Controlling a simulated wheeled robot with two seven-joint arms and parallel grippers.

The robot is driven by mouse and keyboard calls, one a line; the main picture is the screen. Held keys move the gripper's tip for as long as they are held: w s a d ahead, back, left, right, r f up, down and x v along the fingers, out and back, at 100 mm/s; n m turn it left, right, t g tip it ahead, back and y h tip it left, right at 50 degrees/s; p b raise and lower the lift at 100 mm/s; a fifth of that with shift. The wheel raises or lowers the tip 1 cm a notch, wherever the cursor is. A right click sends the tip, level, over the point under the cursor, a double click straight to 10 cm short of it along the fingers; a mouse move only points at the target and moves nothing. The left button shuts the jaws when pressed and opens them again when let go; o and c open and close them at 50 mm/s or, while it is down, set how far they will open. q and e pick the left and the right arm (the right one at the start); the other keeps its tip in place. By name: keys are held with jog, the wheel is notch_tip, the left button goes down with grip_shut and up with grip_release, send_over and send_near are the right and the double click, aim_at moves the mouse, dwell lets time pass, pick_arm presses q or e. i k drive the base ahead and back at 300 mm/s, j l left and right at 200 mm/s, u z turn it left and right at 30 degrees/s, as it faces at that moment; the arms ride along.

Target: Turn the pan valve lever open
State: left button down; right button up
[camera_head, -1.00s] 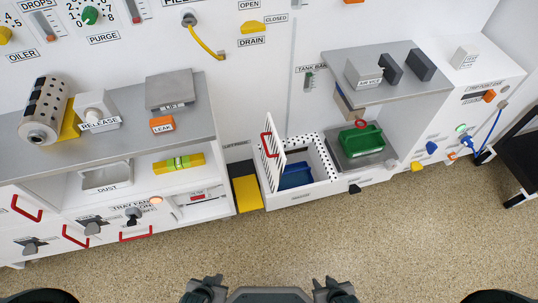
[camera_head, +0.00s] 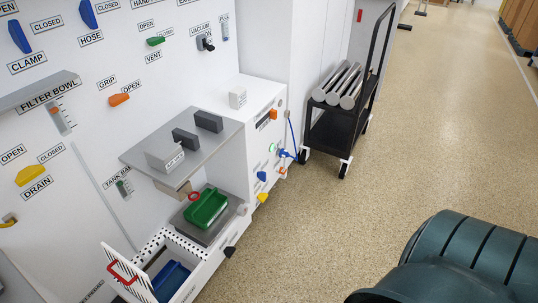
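No label reading "pan valve" can be made out. Small levers and knobs sit on the low white cabinet's front: a blue one (camera_head: 262,176), a yellow one (camera_head: 263,198), an orange one (camera_head: 282,170) and a black knob (camera_head: 230,252). A green tray (camera_head: 206,209) with a red ring lies on a grey plate above the black knob. Neither gripper shows. A dark green rounded part of my own body fills the lower right.
A grey shelf (camera_head: 150,150) with several blocks overhangs the tray. An open white drawer (camera_head: 205,268) holds a blue bin (camera_head: 171,280). A black cart (camera_head: 333,130) with metal rolls stands beyond the cabinet. Speckled floor (camera_head: 400,150) is clear in the middle.

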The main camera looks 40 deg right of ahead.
aim_at(261, 197)
jog(key=z, duration=1.25)
